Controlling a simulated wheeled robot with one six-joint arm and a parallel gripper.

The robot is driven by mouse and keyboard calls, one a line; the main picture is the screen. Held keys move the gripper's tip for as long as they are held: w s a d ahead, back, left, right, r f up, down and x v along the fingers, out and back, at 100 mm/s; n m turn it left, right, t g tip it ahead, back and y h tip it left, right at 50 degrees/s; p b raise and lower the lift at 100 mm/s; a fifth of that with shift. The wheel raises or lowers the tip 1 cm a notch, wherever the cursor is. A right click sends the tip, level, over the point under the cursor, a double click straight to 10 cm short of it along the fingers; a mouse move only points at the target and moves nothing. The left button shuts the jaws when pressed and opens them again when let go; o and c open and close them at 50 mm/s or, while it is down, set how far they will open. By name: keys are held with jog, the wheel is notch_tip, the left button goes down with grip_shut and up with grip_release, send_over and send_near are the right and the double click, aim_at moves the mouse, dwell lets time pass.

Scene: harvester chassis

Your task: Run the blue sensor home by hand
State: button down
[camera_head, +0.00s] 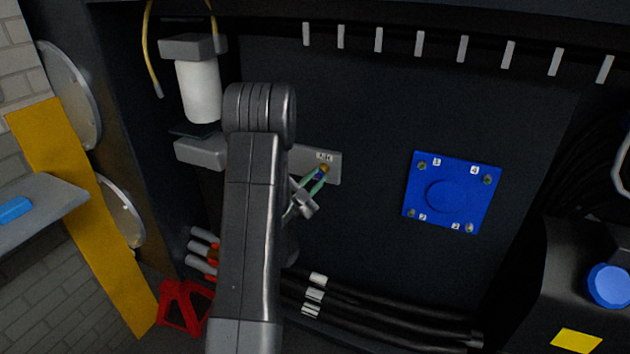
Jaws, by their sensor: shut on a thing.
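The blue sensor (320,174) is a very small blue piece between the green-tipped fingers of my gripper (317,179). My gripper is shut on it, in front of a light grey block (333,172) on the dark panel. A brass-coloured spot (325,167) shows right at the sensor's far end, just under a small white label (324,156) whose text is too small to read surely. The sensor's end touches or nearly touches the block; I cannot tell how deep it sits. My arm hides the block's left part.
A blue square plate (450,190) with numbered corner bolts is on the panel to the right. A white cylinder (199,92) stands at upper left. Black hoses (390,326) run below. A red bracket (181,305) and a yellow post (85,215) are at left.

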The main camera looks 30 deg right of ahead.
jog(key=m+g, duration=0.1)
jog(key=m, duration=0.2)
jog(key=m+g+y, duration=0.1)
jog(key=m, duration=0.3)
jog(key=shift+r+g, duration=0.1)
jog(key=shift+g, duration=0.3)
jog(key=m+y, duration=0.1)
jog(key=m, duration=0.3)
jog(key=shift+g+y, duration=0.4)
jog(key=m, duration=0.1)
jog(key=m+y+b, duration=0.1)
jog(key=m, duration=0.1)
jog(key=shift+d+f, duration=0.1)
jog(key=shift+f, duration=0.1)
jog(key=c, duration=1.7)
grip_release()
jog(key=shift+m+y, duration=0.4)
jog(key=o, duration=0.4)
jog(key=shift+r, duration=0.1)
jog(key=shift+c, duration=0.2)
jog(key=shift+o, duration=0.7)
jog(key=shift+s+a+b, duration=0.25)
jog(key=shift+s+a, duration=0.55)
jog(key=shift+a, duration=0.2)
jog(key=shift+s+a+b, duration=0.2)
jog(key=shift+s+a, duration=0.6)
jog(key=shift+a, duration=0.15)
